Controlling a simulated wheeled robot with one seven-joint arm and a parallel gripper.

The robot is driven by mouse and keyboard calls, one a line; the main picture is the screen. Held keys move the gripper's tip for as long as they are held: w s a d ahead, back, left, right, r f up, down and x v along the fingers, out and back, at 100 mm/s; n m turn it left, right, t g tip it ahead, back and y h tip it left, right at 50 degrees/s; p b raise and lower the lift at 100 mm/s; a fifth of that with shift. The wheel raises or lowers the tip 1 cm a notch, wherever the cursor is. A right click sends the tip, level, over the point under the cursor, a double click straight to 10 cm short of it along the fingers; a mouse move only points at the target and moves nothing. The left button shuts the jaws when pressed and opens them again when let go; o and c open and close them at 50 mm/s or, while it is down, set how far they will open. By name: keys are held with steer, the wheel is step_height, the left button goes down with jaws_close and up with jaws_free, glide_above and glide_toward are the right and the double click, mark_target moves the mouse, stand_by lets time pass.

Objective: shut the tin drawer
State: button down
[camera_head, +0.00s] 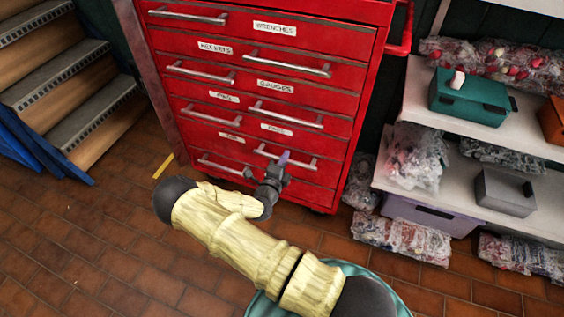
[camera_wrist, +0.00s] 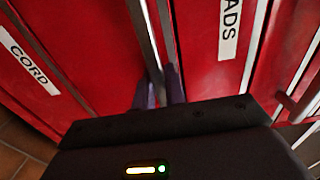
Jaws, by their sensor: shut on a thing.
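The red tool cabinet (camera_head: 345,78) has several labelled drawers with metal bar handles; it fills most of the wrist view (camera_wrist: 205,60). I cannot make out a tin label. My gripper (camera_head: 284,160) is at a lower right bar handle (camera_head: 310,163), with purple fingertips. In the wrist view, my gripper (camera_wrist: 160,90) is shut on this handle (camera_wrist: 146,40), one finger on each side. Labels reading CORD (camera_wrist: 34,65) and one ending in ADS (camera_wrist: 230,28) lie either side. How far that drawer stands out is hard to tell.
Grey steps (camera_head: 75,80) and a blue frame (camera_head: 30,140) stand left. White shelves (camera_head: 460,180) on the right hold a green box (camera_head: 470,100), a grey box (camera_head: 505,190) and bagged goods. A red side rail (camera_head: 402,30) juts from the cabinet. Tiled floor (camera_head: 110,250) is open at left front.

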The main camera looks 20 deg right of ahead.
steer(key=shift+w, duration=0.1)
steer(key=c, duration=1.4)
jaws_free()
steer(key=shift+d, duration=0.15)
steer(key=shift+c, duration=0.2)
steer(key=shift+s+a, duration=0.3)
steer(key=shift+a, duration=0.1)
steer(key=p+v, duration=0.4)
steer(key=v, duration=1.2)
steer(key=shift+s, duration=0.25)
